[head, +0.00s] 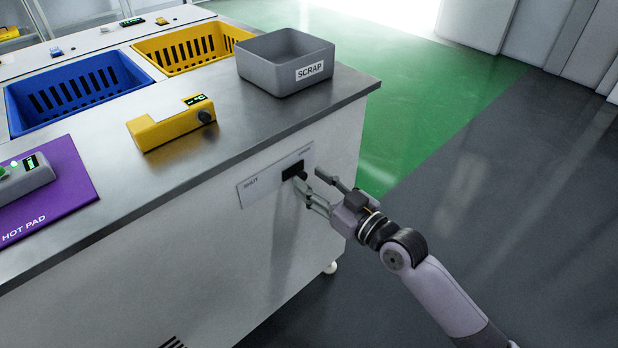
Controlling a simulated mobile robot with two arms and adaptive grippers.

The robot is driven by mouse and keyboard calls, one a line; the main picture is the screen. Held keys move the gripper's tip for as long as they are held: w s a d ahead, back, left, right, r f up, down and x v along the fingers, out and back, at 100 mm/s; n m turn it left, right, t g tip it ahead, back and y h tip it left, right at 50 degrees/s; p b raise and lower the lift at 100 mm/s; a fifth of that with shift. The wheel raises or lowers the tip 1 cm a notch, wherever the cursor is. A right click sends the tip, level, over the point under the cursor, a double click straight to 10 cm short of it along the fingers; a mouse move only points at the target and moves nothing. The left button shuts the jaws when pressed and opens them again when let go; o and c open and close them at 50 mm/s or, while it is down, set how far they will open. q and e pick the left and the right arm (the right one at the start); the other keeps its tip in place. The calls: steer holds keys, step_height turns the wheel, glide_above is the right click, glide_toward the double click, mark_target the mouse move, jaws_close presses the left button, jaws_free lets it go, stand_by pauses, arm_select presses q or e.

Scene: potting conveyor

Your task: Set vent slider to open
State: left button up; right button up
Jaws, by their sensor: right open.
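The vent slider's pale panel (262,184) is on the front side of the bench, below the top's edge. "SHUT" is printed at its left end; small print at the right end is too faint to read. A black slider knob with a dark slot (292,170) sits right of the panel's middle. My right gripper (309,182) is open, its fingers pointing at the knob from the right. The fingertips are close to the knob; whether they touch it I cannot tell. The fingers partly cover the area beside the knob. My left gripper is not in view.
A grey SCRAP bin (265,72) stands on the bench top (222,150) above the slider. A yellow device with a knob (168,128), blue (75,112) and yellow (190,62) baskets and a purple hot pad (72,195) are farther left. The floor right is clear.

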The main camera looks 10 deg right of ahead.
steer(key=v, duration=1)
